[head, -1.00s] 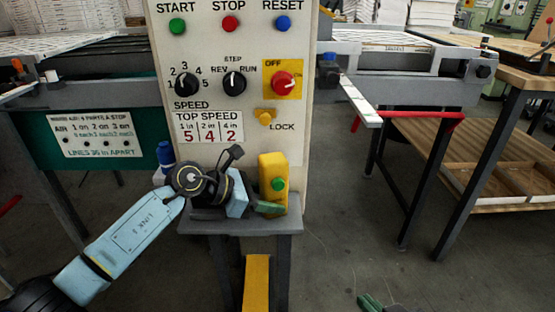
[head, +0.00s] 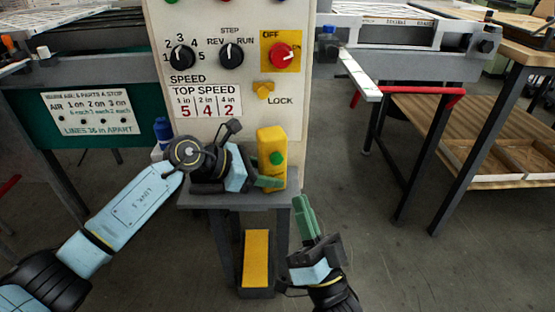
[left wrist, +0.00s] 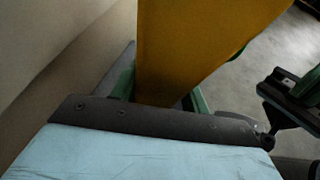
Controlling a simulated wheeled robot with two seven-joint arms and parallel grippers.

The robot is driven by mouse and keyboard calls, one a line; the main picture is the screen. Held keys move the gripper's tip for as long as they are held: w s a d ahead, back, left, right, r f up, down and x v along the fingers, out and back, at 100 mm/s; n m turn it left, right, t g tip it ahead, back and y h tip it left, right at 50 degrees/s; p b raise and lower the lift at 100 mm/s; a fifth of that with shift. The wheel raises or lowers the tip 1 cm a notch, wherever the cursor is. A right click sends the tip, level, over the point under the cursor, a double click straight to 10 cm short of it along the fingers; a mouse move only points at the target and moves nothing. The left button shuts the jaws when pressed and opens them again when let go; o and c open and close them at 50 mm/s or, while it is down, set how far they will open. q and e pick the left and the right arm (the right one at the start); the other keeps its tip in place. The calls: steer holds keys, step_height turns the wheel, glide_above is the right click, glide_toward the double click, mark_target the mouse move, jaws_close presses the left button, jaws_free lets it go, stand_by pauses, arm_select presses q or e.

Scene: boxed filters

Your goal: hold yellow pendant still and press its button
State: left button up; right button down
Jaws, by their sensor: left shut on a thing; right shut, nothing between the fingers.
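The yellow pendant (head: 271,143) stands upright on a small grey stand in front of the control panel. Its green button (head: 277,158) faces the camera. My left gripper (head: 270,182) is shut on the lower part of the pendant, coming from the left. In the left wrist view the pendant (left wrist: 190,45) rises between the green fingers, which it partly hides. My right gripper (head: 304,214) is shut and empty, its green fingers pointing up, below and to the right of the pendant and apart from it. It also shows at the right edge of the left wrist view (left wrist: 305,85).
The grey stand (head: 215,202) has a yellow step-like part (head: 257,255) below. The control panel (head: 215,130) with knobs rises behind the pendant. A blue bottle-like thing (head: 162,130) is left of my left gripper. A workbench (head: 470,145) stands at the right; floor between is clear.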

mark_target(277, 159)
steer(key=shift+s+a+r+t, duration=0.15)
steer(key=shift+s+r+t, duration=0.05)
steer(key=shift+r+t, duration=0.1)
steer(key=shift+w, duration=0.1)
steer(key=w+a, duration=0.2)
steer(key=w, duration=0.6)
steer(key=shift+a, duration=0.3)
steer(key=shift+w, duration=0.2)
stand_by(1.8)
steer(key=shift+w+a, duration=0.1)
steer(key=shift+w, duration=0.2)
